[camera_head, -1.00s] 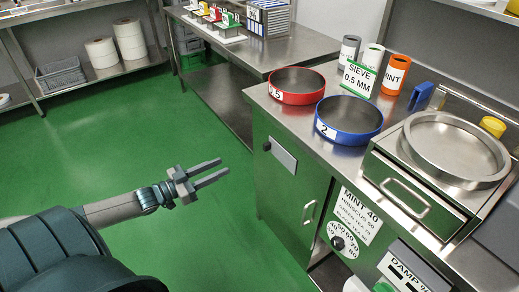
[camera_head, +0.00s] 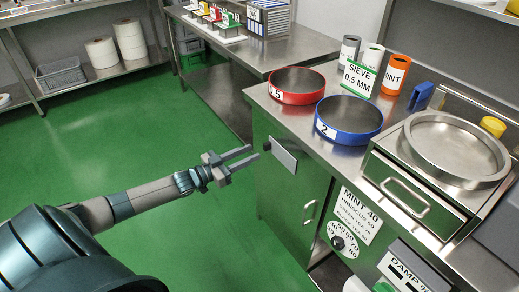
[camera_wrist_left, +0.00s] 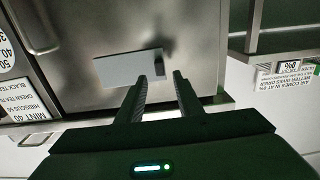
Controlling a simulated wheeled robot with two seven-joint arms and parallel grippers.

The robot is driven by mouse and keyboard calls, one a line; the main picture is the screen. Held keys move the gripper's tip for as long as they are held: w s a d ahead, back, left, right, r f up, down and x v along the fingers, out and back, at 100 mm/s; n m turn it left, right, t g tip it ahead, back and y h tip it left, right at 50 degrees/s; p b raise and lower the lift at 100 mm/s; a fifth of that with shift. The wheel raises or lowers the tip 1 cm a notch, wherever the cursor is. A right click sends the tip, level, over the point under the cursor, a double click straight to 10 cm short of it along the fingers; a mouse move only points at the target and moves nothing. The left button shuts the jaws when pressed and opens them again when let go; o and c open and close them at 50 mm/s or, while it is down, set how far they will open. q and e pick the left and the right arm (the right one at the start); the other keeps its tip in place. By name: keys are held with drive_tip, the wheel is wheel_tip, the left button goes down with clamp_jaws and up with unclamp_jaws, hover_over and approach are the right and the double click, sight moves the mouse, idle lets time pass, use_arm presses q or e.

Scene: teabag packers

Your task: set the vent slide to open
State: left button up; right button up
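The vent slide is a pale grey plate (camera_head: 284,155) on the upper front of the steel cabinet, with a small dark knob (camera_head: 267,146) at its left end. In the left wrist view the plate (camera_wrist_left: 122,69) shows with the dark knob (camera_wrist_left: 160,69) at its right end. My left gripper (camera_head: 253,153) is open and empty, its two fingers pointing at the knob end. In the left wrist view the fingertips (camera_wrist_left: 160,76) lie on either side of the knob in the picture; I see no clear contact. My right gripper is out of view.
The cabinet door handle (camera_head: 309,213) and a dial (camera_head: 338,243) sit lower right of the plate. Red (camera_head: 297,87) and blue (camera_head: 348,120) sieves stand on the cabinet top. The green floor left of the cabinet is clear.

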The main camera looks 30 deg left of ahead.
sight(264, 147)
use_arm(q)
drive_tip(key=shift+x, duration=2.55)
clamp_jaws()
